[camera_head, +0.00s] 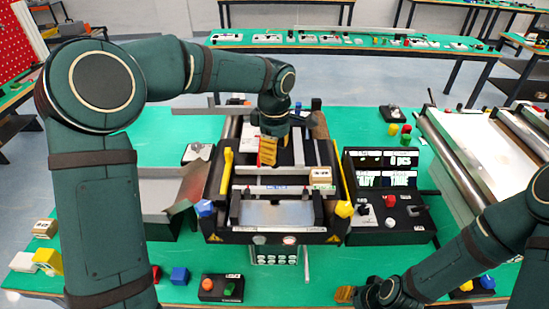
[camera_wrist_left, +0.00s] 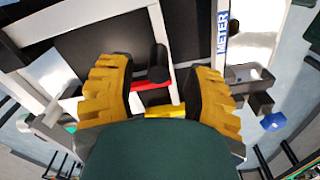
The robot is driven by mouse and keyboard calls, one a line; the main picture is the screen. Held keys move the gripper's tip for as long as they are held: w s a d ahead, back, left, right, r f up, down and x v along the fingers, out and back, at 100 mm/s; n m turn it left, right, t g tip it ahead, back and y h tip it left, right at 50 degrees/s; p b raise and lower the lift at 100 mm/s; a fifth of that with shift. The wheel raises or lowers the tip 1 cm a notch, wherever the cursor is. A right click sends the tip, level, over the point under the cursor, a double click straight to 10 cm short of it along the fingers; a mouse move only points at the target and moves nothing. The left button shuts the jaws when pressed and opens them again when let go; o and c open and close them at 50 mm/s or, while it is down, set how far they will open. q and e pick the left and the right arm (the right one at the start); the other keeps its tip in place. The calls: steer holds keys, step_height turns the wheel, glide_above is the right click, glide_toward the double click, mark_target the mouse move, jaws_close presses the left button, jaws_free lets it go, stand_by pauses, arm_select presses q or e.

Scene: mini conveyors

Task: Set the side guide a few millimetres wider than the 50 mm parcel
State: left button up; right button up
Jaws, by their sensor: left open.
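The black-framed mini conveyor (camera_head: 212,190) stands in the middle of the green table. Pale rails cross it, one with a blue METER label that also shows in the wrist view (camera_wrist_left: 222,40). I cannot tell which rail is the side guide. A small wooden block (camera_head: 320,176), perhaps the parcel, sits at the conveyor's right; its marking is unreadable. My left gripper (camera_head: 267,152) is over the conveyor's back part. In the wrist view its orange fingers (camera_wrist_left: 163,98) are apart, with a red piece (camera_wrist_left: 152,85) and black knob (camera_wrist_left: 158,62) showing between them. My right gripper (camera_head: 346,294) is low at the front edge.
A control box with a red button (camera_head: 390,222) and a display (camera_head: 388,168) stand right of the conveyor. Another roller conveyor (camera_head: 480,140) is further right. Coloured blocks (camera_head: 47,259) lie at far left. A button box (camera_head: 220,288) is in front.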

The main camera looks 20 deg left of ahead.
arm_select(q)
step_height(320, 180, up, 8)
steer(key=shift+r, duration=0.25)
steer(key=shift+s, duration=0.1)
